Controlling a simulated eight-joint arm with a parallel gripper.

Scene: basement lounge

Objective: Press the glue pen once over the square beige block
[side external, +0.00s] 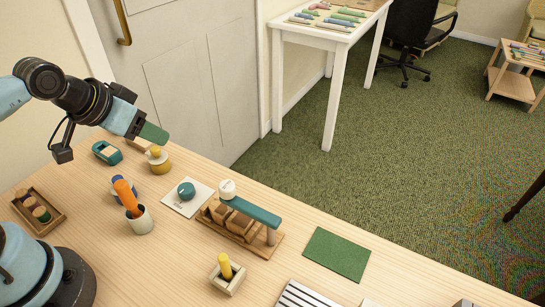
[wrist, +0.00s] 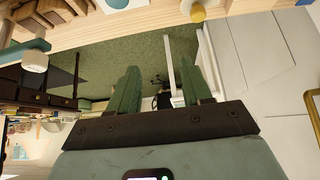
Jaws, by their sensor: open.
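An orange pen-like stick (side external: 126,196) stands tilted in a round pale cup (side external: 140,222) on the wooden table. A yellow pen-like stick (side external: 225,266) stands in a square beige block-like holder (side external: 228,284) near the front. I cannot tell which stick is the glue pen. My gripper (side external: 153,133) is raised above the back left of the table, away from both sticks. In the wrist view its green fingers (wrist: 160,88) are spread apart with nothing between them. Neither stick can be made out in the wrist view.
A wooden rack (side external: 270,240) with brown blocks and a teal bar stands mid-table. A teal knob (side external: 187,190) sits on a white card. A green mat (side external: 337,254) lies right; a small tray (side external: 38,209) lies left.

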